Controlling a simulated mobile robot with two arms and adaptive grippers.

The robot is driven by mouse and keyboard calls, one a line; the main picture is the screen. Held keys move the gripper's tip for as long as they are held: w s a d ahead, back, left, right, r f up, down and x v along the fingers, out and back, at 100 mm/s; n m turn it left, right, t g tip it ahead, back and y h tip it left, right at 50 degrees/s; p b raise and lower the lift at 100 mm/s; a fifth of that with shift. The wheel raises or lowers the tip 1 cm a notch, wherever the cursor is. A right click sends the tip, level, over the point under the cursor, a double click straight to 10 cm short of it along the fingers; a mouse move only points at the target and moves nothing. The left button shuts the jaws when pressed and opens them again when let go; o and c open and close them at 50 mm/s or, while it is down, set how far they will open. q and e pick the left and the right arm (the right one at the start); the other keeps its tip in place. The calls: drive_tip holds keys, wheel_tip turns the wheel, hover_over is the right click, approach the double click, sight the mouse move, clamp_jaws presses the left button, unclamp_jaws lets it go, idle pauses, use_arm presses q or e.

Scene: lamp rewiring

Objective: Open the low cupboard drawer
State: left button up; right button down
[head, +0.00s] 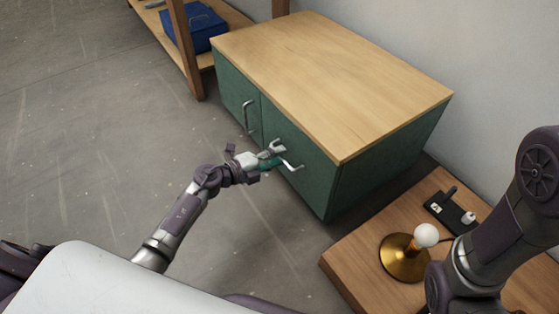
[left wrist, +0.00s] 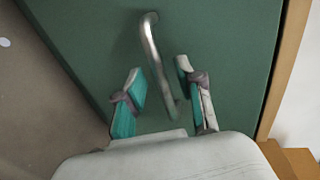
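The low cupboard (head: 375,190) has dark green sides and a pale wooden top. Its front has two panels, each with a metal handle. The right panel's handle (head: 291,165) is partly hidden by my left gripper (head: 280,156), which is right at it. In the left wrist view, my left gripper (left wrist: 163,88) is open, with teal-padded fingers apart. The handle (left wrist: 152,45) runs down into the gap between them, with no finger visibly closed on it. The panel (left wrist: 225,40) looks closed. My right arm is at the right of the head view; its gripper is out of view.
A wooden table (head: 345,255) with a brass lamp (head: 402,258), its white bulb, and a black switch block (head: 450,211) stands right of the cupboard. A wooden shelf with a blue box (head: 198,27) stands behind left. The floor before the cupboard is clear.

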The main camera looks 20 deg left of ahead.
use_arm(q)
drive_tip(key=shift+w+d+f, duration=0.15)
drive_tip(key=shift+w+d, duration=0.25)
drive_tip(key=shift+w, duration=0.1)
clamp_jaws()
